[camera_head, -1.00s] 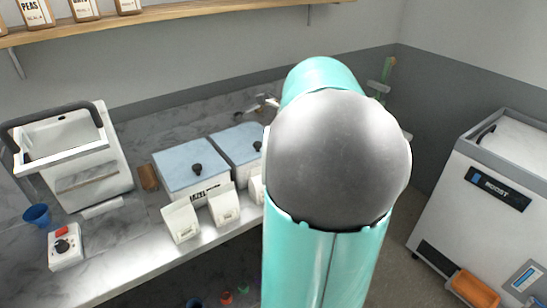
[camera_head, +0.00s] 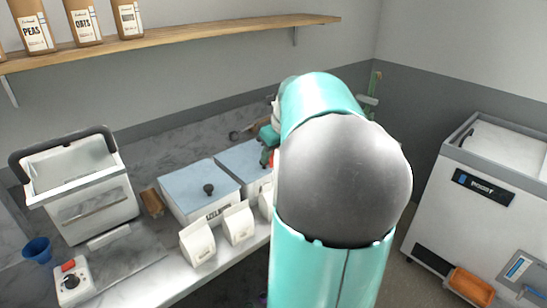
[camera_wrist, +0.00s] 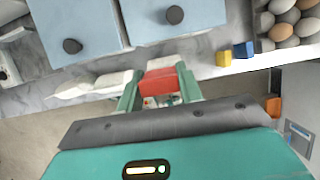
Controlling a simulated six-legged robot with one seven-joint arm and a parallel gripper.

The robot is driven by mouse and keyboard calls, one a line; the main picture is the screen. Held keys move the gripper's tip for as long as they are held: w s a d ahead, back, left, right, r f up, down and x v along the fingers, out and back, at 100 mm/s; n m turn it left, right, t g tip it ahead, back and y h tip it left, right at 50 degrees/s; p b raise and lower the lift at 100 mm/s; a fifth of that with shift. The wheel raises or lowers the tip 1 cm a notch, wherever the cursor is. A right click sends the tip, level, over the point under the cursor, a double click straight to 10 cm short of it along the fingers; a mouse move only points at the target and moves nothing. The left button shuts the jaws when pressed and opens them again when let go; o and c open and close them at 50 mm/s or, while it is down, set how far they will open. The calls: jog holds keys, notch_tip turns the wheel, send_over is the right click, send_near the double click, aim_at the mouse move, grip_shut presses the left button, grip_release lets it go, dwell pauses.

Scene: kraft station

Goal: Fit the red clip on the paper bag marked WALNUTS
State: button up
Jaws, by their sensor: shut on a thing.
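Paper bags stand on the wall shelf in the head view: one marked PEAS (camera_head: 33,27), one marked OATS (camera_head: 83,22), and a third brown bag (camera_head: 129,18) whose label is too small to read surely. My gripper (camera_wrist: 158,84) is shut on the red clip (camera_wrist: 158,80), which sits between its green fingers in the wrist view. In the head view my gripper (camera_head: 267,158) shows partly at the left of my arm, near the blue-lidded bins, with a bit of red at it. My arm hides much of the middle.
The wooden shelf (camera_head: 190,36) runs along the wall. Below are blue-lidded bins (camera_head: 197,187), small white containers (camera_head: 197,243), a white box with a handle (camera_head: 90,205), a blue cup (camera_head: 37,249) and a red-buttoned device (camera_head: 72,282). A white chest (camera_head: 460,215) stands right. Eggs (camera_wrist: 290,24) show in the wrist view.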

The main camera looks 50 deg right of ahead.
jog(key=shift+a, duration=0.2)
jog(key=shift+d+f, duration=0.15)
jog(key=shift+f, duration=2.9)
jog(key=shift+w+f, duration=0.1)
jog(key=shift+f, duration=0.3)
jog(key=shift+f, duration=0.35)
jog(key=shift+f, duration=0.1)
jog(key=o, duration=1.9)
